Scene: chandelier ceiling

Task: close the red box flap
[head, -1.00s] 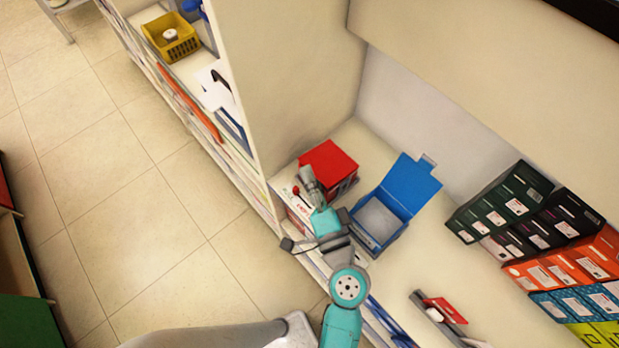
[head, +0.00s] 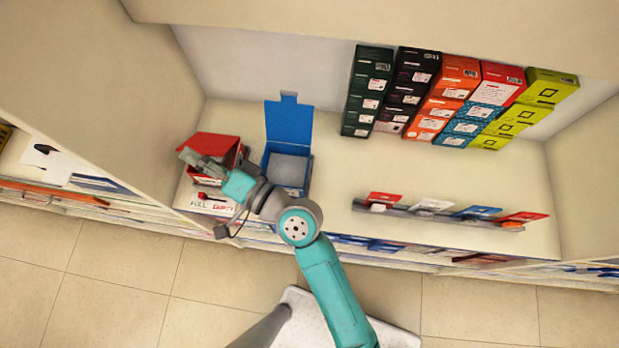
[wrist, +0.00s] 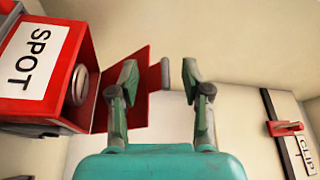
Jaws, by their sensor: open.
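The red box (head: 236,158) stands at the left end of the shelf, beside the side panel. Its red flap (head: 207,142) shows above my gripper in the head view. In the wrist view the box (wrist: 30,62) is at the left with a white SPOT label, and the flap (wrist: 140,108) sticks out from its edge, open, partly behind the left finger. My gripper (wrist: 160,72) is open, its fingers apart, with nothing held. In the head view my gripper (head: 190,158) is over the front of the box and hides part of it. Whether a finger touches the flap I cannot tell.
A blue box (head: 290,165) with its lid raised stands just right of the red one. A white panel with a red knob (head: 203,196) is at the shelf front below my gripper. Several stacked cartons (head: 435,95) and a rack of small flaps (head: 430,212) are farther right.

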